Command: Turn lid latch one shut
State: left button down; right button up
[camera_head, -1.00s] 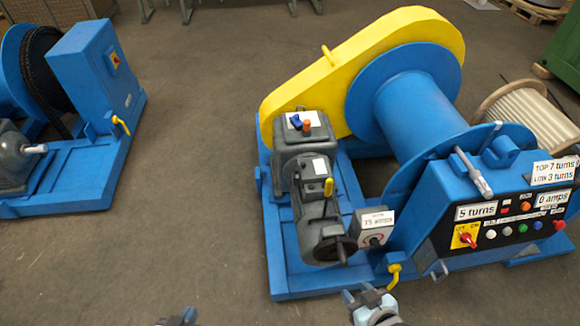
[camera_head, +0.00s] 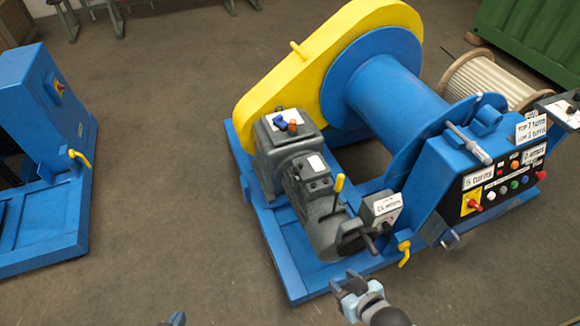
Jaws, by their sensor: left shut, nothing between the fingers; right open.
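The winch's yellow chain cover (camera_head: 285,75) stands at the back left of the blue drum (camera_head: 395,90).
A grey motor and gearbox (camera_head: 305,185) with a yellow lever (camera_head: 338,190) stands before the cover. A control panel (camera_head: 495,185) is at the right, a yellow hook (camera_head: 404,252) low on the frame. Another blue machine (camera_head: 45,170) is at the left. Floor between them is clear.

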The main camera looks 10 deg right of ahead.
aim_at(295, 176)
jog(key=i+j+z, duration=0.1)
jog(key=j, duration=0.25)
jog(key=i+j+z, duration=0.25)
jog(key=i+j, duration=0.15)
jog(key=j, duration=0.3)
jog(key=i+j+z, duration=0.15)
jog(key=i+j, duration=0.55)
